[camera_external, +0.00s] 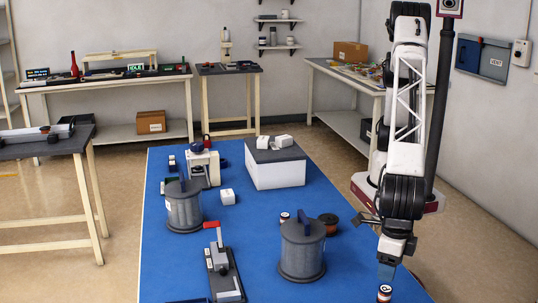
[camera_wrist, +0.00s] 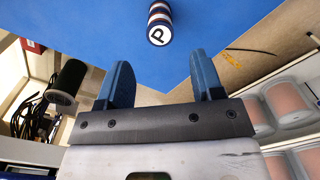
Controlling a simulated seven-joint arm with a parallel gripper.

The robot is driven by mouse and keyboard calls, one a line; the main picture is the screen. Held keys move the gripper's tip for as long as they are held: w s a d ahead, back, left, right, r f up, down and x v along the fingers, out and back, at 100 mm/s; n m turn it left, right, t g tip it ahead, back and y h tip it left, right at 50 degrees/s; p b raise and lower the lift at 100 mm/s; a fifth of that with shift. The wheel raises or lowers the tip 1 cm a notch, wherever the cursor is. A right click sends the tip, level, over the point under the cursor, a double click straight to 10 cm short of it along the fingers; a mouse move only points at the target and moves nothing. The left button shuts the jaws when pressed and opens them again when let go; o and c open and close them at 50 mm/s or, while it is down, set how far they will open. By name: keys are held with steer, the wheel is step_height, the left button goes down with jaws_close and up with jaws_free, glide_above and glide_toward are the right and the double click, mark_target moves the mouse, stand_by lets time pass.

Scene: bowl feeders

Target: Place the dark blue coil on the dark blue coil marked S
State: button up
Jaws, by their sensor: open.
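A small banded cylinder (camera_external: 384,293), likely a coil, stands on the blue table near its right edge. The wrist view shows it (camera_wrist: 159,25) with dark blue, white and reddish bands and a white top lettered P. My gripper (camera_external: 386,272) points down just above it in the external view. In the wrist view my gripper (camera_wrist: 160,65) has its two blue fingers spread with nothing between them, and the cylinder is beyond the fingertips. Another small coil with a pale top (camera_external: 285,217) stands mid-table; its letter is too small to read. No S mark is legible.
Two grey lidded bowl feeders (camera_external: 302,260) (camera_external: 184,212) with blue handles stand on the blue table (camera_external: 262,280). A toggle clamp device (camera_external: 223,272), a white box with a grey top (camera_external: 276,170), a brown spool (camera_external: 329,219) and white blocks (camera_external: 228,197) also stand there. The right front is mostly clear.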

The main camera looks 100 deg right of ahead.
mark_target(385, 288)
steer(key=shift+r, duration=2)
